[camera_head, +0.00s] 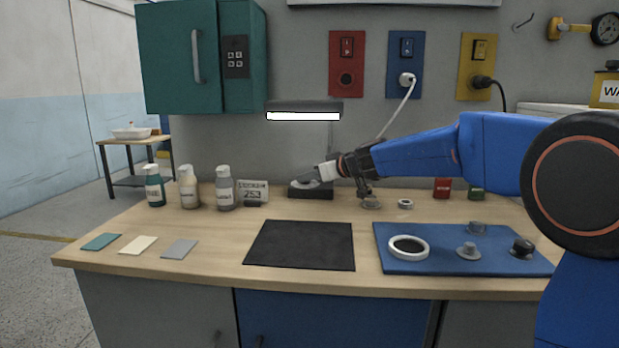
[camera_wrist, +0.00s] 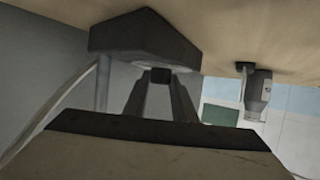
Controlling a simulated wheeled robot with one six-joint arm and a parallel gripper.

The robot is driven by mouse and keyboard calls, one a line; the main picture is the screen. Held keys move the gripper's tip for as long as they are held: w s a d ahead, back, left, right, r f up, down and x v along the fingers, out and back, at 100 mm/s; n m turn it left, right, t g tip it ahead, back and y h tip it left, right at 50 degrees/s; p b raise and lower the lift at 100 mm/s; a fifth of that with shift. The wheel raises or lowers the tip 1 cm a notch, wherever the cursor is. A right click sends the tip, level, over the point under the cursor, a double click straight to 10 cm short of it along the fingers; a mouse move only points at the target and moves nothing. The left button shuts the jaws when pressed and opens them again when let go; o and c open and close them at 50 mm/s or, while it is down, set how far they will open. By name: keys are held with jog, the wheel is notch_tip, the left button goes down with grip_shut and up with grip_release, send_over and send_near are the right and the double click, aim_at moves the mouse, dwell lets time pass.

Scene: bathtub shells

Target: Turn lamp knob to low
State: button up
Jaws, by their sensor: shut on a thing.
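The desk lamp has a dark base (camera_head: 318,193) on the bench and a lit bar-shaped head (camera_head: 304,115) above it. In the wrist view, which is upside down, the base (camera_wrist: 145,38) hangs at the top. My gripper (camera_head: 310,179) reaches in from the right, just above the base. In the wrist view, the fingers of my gripper (camera_wrist: 160,88) close on a small dark knob (camera_wrist: 160,75) at the base. The knob's marks and setting cannot be read. The fingers hide most of the knob.
Several bottles (camera_head: 189,187) and a meter-like box (camera_head: 253,191) stand left of the lamp. A black mat (camera_head: 300,244) lies in front. A blue mat (camera_head: 399,263) with a white ring (camera_head: 409,246) and small parts lies to the right. A white cable (camera_head: 399,108) runs down from a wall socket.

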jog(key=shift+s+a+m+t+h, duration=0.15)
jog(key=shift+m+t+h, duration=0.85)
jog(key=shift+m+h, duration=0.15)
jog(key=o, duration=1)
jog(key=shift+o, duration=0.2)
jog(key=v, duration=1.7)
jog(key=shift+s+d, duration=0.15)
jog(key=shift+d, duration=0.1)
